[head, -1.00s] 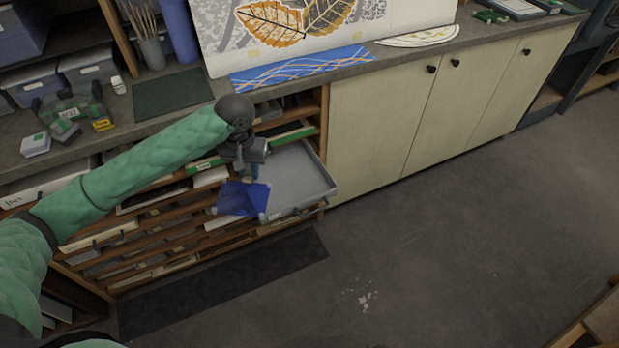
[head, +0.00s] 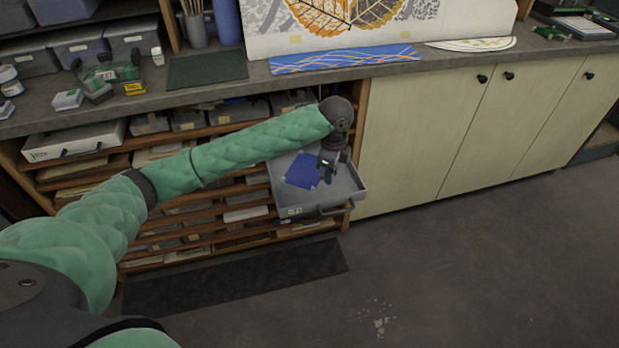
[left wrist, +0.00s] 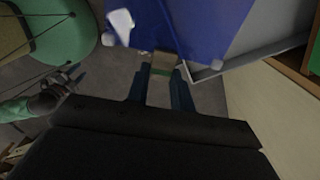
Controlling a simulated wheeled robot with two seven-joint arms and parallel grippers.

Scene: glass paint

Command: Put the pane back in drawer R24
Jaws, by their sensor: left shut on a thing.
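The pane (head: 302,170) is a deep blue sheet with pale corner pieces. It shows over the open grey drawer (head: 346,196), within its outline in the head view. My left gripper (head: 328,162) is shut on the pane's near edge. In the left wrist view the pane (left wrist: 200,22) sits at my left fingertips (left wrist: 160,66), with the drawer's rim (left wrist: 232,62) beside it. I cannot tell whether the pane touches the drawer floor. The drawer's front label is too small to read surely. My right gripper (left wrist: 58,88) shows small and dark at the left; its jaws are unclear.
The wooden rack (head: 200,208) holds several other drawers and sheets left of the open drawer. Pale cabinet doors (head: 430,130) stand to the right. The worktop (head: 250,90) above carries a blue patterned strip (head: 345,60) and a leaf panel.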

